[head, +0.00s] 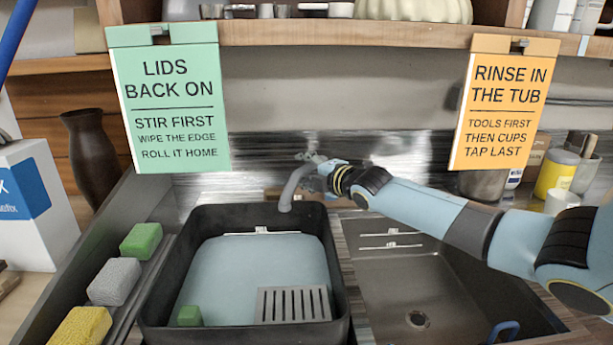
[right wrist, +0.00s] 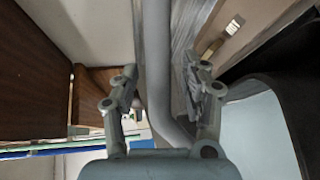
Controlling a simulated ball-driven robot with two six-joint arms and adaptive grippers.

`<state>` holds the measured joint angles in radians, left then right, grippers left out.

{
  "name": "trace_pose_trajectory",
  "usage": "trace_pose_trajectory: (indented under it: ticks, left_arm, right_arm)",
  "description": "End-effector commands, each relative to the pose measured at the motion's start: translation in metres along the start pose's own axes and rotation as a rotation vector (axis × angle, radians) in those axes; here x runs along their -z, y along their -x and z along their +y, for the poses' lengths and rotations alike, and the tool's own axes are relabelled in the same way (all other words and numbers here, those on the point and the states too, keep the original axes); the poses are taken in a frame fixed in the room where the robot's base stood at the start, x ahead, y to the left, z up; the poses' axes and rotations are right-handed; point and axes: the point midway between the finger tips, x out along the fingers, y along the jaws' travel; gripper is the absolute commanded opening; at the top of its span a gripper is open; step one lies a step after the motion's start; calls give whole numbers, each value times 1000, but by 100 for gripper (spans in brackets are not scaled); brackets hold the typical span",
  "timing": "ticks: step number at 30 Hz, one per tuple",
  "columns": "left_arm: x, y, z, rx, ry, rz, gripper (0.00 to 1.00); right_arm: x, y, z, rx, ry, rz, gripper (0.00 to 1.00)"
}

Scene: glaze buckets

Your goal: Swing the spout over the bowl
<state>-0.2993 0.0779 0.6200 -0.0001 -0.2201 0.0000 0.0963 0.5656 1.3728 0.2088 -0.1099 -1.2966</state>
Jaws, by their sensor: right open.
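The grey curved spout (head: 291,190) stands at the back of the sink in the head view, with its tip over the back right part of the black tub (head: 341,290). The steel bowl (head: 412,280) lies right of the tub, with a drain in its floor. My right gripper (head: 316,172) is at the spout, partly hidden by its own wrist. In the right wrist view the spout (right wrist: 157,70) runs between the open fingers of my right gripper (right wrist: 160,78). I cannot tell whether a finger touches it. My left gripper is not in view.
The tub holds pale blue liquid (head: 255,262), a slotted grey grate (head: 293,304) and a green block (head: 189,316). Several sponges (head: 114,281) line the left ledge. Two hanging signs (head: 167,100) flank the back wall. A blue handle (head: 503,331) shows at the bowl's front edge.

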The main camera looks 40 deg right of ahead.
Motion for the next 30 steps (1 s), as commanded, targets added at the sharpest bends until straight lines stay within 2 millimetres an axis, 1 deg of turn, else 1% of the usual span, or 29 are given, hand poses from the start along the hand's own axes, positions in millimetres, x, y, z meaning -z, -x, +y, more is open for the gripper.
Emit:
trace_pose_trajectory:
  ticks: [5,15,16,26,30]
  left_arm:
    - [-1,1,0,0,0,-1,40]
    - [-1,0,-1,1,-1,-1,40]
    - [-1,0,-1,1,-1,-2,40]
    - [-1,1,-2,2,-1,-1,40]
    - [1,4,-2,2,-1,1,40]
  right_arm:
    - [0,0,1,0,0,0,46]
    - [0,0,0,0,0,0,1]
    - [0,0,0,0,0,0,0]
    - [0,0,0,0,1,0,0]
    - [-7,4,-2,3,1,-2,0]
